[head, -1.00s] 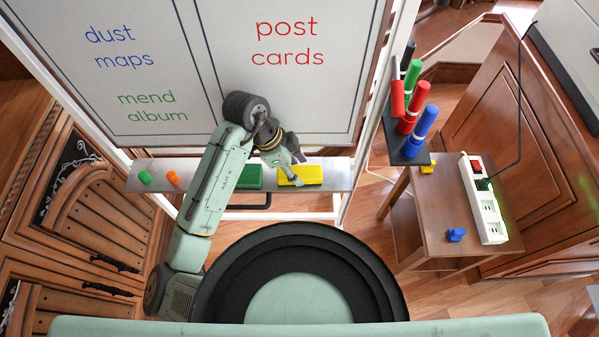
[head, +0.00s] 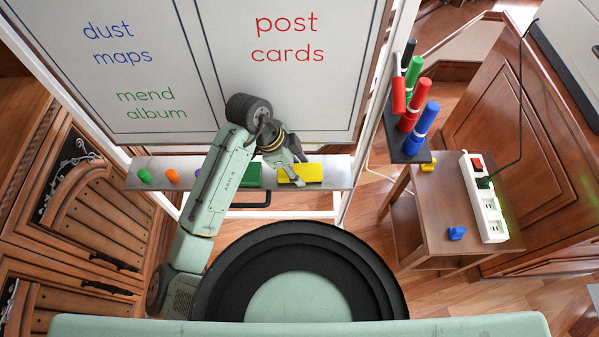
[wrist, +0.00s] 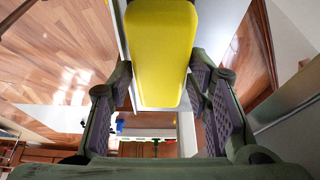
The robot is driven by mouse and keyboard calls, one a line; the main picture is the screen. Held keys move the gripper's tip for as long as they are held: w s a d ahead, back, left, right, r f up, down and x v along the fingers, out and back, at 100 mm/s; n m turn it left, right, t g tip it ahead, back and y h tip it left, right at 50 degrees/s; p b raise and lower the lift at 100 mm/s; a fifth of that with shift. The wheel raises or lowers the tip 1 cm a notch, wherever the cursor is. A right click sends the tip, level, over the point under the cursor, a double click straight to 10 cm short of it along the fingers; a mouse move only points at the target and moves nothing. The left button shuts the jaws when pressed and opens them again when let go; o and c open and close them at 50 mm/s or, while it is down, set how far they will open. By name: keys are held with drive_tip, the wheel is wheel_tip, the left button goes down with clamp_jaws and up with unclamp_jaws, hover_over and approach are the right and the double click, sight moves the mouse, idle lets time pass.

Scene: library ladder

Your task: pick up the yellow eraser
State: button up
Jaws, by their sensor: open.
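The yellow eraser (head: 313,173) lies on the whiteboard's grey ledge (head: 340,173), at its right part. My gripper (head: 299,177) is over the eraser's left part in the head view and hides some of it. In the wrist view the eraser (wrist: 160,55) shows large, between the two spread fingers of my gripper (wrist: 158,80). The gripper is open and empty. I cannot tell whether a finger touches the eraser.
A green eraser (head: 253,176) lies left of the yellow one, partly behind my arm. Green (head: 144,176) and orange (head: 172,176) items lie farther left. The whiteboard (head: 285,85) rises behind the ledge. A side table (head: 435,205) with a power strip (head: 484,200) stands at right.

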sight(305, 170)
drive_tip(key=shift+f, duration=0.1)
drive_tip(key=shift+c, duration=0.4)
drive_tip(key=c, duration=0.7)
drive_tip(key=shift+r+p, duration=0.35)
drive_tip(key=shift+p, duration=0.05)
wheel_tip(305, 170, up, 3)
drive_tip(key=shift+r+p, duration=0.2)
drive_tip(key=shift+p, duration=0.8)
drive_tip(key=shift+s+d+r+p, duration=0.25)
drive_tip(key=shift+s+d, duration=1.45)
drive_tip(key=shift+s, duration=0.35)
drive_tip(key=shift+s+d+r+p, duration=0.3)
drive_tip(key=shift+s+d, duration=1.35)
drive_tip(key=shift+s, duration=0.4)
drive_tip(key=shift+s+d+r+p, duration=0.2)
drive_tip(key=shift+s+d+p, duration=0.05)
drive_tip(key=shift+s+d, duration=1.65)
drive_tip(key=shift+s+a, duration=0.15)
drive_tip(key=shift+s, duration=0.05)
